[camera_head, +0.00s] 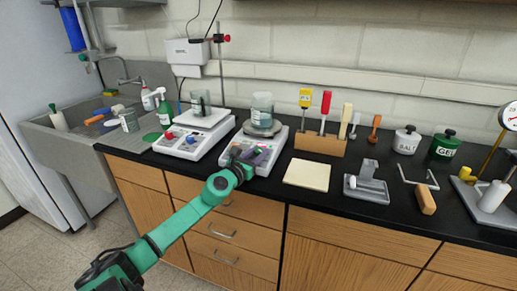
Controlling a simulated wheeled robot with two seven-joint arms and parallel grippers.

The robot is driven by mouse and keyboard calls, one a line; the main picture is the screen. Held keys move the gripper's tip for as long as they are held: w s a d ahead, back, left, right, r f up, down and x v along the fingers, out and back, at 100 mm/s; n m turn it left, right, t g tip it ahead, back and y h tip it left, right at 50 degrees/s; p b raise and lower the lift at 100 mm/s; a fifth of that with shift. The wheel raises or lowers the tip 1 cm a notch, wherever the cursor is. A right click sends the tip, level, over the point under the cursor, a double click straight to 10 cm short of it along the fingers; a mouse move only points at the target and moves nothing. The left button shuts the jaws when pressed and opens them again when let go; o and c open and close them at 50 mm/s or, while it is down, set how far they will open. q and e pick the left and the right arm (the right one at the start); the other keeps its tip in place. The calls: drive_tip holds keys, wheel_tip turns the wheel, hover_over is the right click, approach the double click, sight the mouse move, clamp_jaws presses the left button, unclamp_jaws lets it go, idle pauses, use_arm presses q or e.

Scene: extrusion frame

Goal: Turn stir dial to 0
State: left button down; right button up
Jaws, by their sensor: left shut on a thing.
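A white hotplate stirrer (278,141) stands on the black counter, with a glass beaker (262,104) on its round plate. My left arm reaches in from the lower left. My left gripper (247,158) is at the front control panel of this stirrer, shut on a dial there. The gripper mostly covers the dial, and its pointer and markings cannot be read. My right gripper is not in view.
A second white device (186,147) with a red knob and a beaker (201,103) stands close on the left. A yellow pad (307,174) lies to the right. A wooden tool block (319,143) stands behind it. A sink (66,149) is at far left.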

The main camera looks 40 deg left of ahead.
use_arm(q)
drive_tip(key=n+y+p, duration=0.1)
drive_tip(key=y+p, duration=0.1)
drive_tip(key=n+g+y+p, duration=0.1)
drive_tip(key=n+p, duration=0.1)
drive_tip(key=p, duration=0.1)
drive_tip(key=n+y+p, duration=0.1)
drive_tip(key=y+p, duration=0.1)
drive_tip(key=shift+d+r+n+g+y+p, duration=0.1)
drive_tip(key=shift+r+n+g+y+p, duration=0.2)
drive_tip(key=shift+r+g, duration=0.1)
drive_tip(key=shift+f+n+g+y+p, duration=0.2)
drive_tip(key=shift+n+g+y+p, duration=0.45)
drive_tip(key=shift+n+y, duration=0.5)
drive_tip(key=shift+w+f+n+g+y, duration=0.1)
drive_tip(key=shift+f+n+g+y, duration=0.05)
drive_tip(key=shift+n+g+y, duration=0.85)
drive_tip(key=n+g+y+b, duration=0.1)
drive_tip(key=n+g+y, duration=0.1)
drive_tip(key=n+g, duration=0.1)
drive_tip(key=shift+f+y+b, duration=0.1)
drive_tip(key=shift+y+b, duration=0.15)
drive_tip(key=shift+b, duration=0.05)
drive_tip(key=shift+n+g+y, duration=0.3)
drive_tip(key=shift+n+g, duration=0.25)
drive_tip(key=shift+g, duration=0.4)
drive_tip(key=shift+b, duration=0.3)
drive_tip(key=c, duration=0.5)
unclamp_jaws()
drive_tip(key=shift+c, duration=0.2)
